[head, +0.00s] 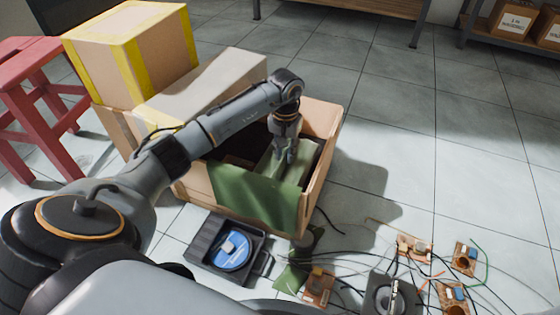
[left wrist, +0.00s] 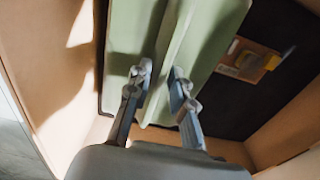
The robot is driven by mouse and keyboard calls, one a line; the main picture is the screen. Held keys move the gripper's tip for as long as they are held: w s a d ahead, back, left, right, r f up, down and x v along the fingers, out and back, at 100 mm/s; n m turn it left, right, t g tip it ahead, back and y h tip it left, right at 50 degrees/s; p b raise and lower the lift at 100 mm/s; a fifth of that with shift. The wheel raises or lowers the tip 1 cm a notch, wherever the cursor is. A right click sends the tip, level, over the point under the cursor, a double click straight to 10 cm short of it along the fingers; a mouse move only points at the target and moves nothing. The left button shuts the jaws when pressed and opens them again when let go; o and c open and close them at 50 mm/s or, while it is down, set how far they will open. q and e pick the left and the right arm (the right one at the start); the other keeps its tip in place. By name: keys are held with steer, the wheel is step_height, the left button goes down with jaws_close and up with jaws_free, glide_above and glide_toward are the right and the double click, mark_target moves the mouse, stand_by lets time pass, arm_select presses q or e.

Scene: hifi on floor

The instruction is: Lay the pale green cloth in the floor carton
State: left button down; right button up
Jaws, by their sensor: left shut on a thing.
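The pale green cloth (head: 298,168) is inside the open floor carton (head: 318,190), near its right side. My left gripper (head: 285,157) reaches down into the carton from above. In the left wrist view its two fingers (left wrist: 160,82) are shut on a raised fold of the pale green cloth (left wrist: 205,40). The cloth spreads to both sides of the fingers, above the carton floor or what lies there; whether it touches is unclear. The carton walls (left wrist: 40,60) surround it. My right gripper is out of view.
A darker green cloth (head: 250,200) hangs over the carton's front wall. A dark item (left wrist: 270,95) lies inside the carton. A yellow-taped box (head: 135,50) and red stool (head: 35,105) stand left. A black case (head: 228,250) and wired parts (head: 410,245) lie in front.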

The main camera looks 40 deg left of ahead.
arm_select(q)
step_height(320, 180, down, 5)
steer(key=b, duration=0.2)
steer(key=shift+b, duration=0.4)
steer(key=shift+r, duration=0.2)
steer(key=c, duration=1.2)
jaws_free()
steer(key=shift+f, duration=0.1)
steer(key=shift+o, duration=0.2)
